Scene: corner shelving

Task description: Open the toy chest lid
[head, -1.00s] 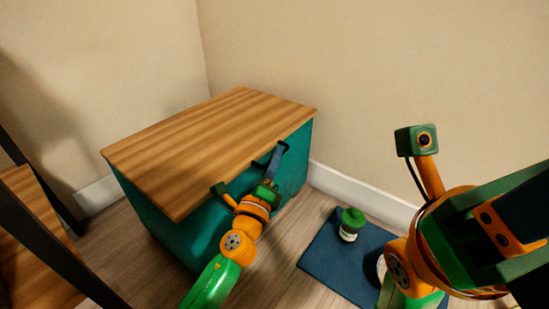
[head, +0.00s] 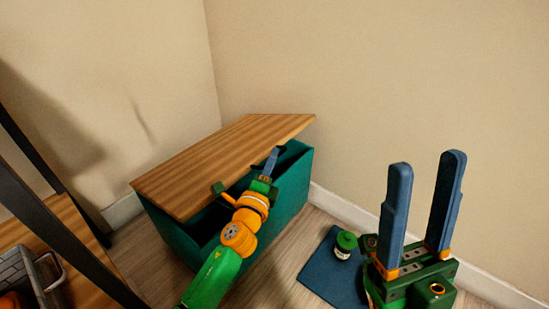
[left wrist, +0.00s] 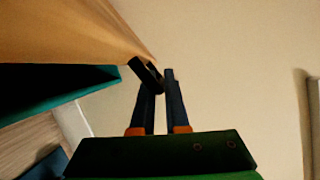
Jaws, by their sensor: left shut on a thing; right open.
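The toy chest (head: 291,190) is a teal box in the corner with a wood-grain lid (head: 220,158). The lid is raised part way along its front edge, and a dark gap shows between it and the box. My left gripper (head: 273,160) is at the lid's front edge, shut on the dark lid handle (left wrist: 147,74), which shows between its fingers in the left wrist view. The lid's underside edge (left wrist: 70,30) also shows there. My right gripper (head: 422,205) is open and empty, its blue fingers pointing up, to the right of the chest.
A blue mat (head: 332,270) lies on the floor right of the chest, with a green-lidded jar (head: 345,245) on it. A dark-framed wooden shelf (head: 75,255) with a grey basket (head: 27,275) stands at left. Walls close in behind the chest.

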